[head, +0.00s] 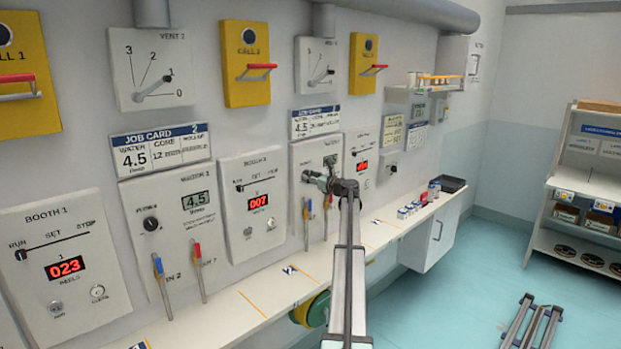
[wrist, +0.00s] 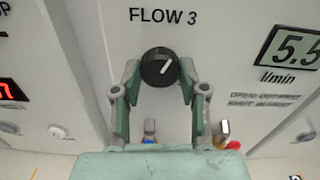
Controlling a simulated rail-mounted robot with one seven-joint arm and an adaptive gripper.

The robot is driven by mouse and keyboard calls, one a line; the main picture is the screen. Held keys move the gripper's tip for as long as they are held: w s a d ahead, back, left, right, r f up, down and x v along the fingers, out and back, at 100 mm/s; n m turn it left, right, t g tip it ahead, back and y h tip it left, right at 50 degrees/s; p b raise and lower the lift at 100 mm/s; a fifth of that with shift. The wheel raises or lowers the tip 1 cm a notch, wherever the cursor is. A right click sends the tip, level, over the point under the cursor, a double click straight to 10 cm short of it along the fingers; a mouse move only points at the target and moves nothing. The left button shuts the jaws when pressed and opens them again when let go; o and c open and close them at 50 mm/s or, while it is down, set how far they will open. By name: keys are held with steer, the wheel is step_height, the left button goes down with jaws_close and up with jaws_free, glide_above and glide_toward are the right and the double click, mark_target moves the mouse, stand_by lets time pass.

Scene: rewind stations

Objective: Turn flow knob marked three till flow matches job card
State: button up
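The black flow knob (wrist: 160,67) sits under the label FLOW 3 in the wrist view, its white pointer tilted to the upper right. The flow display (wrist: 292,52) to its right reads 5.5 l/min. My gripper (wrist: 160,78) is open, with one green-padded finger on each side of the knob and a narrow gap on both sides. In the head view my gripper (head: 322,180) is at the third water panel (head: 303,160) and hides the knob. The job card (head: 315,122) above this panel shows 4.5.
Blue and red valve handles (wrist: 150,130) sit just below the knob. The neighbouring booth panel (head: 252,200) reads 007. The second station's flow display (head: 195,200) reads 4.5. A narrow shelf (head: 270,290) runs below the panels.

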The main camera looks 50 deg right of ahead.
steer(key=shift+c, duration=1.3)
steer(key=shift+f+b, duration=0.1)
steer(key=shift+b, duration=0.35)
steer(key=n+b, duration=0.5)
steer(key=b, duration=0.3)
steer(key=shift+n, duration=0.4)
steer(key=shift+r, duration=0.2)
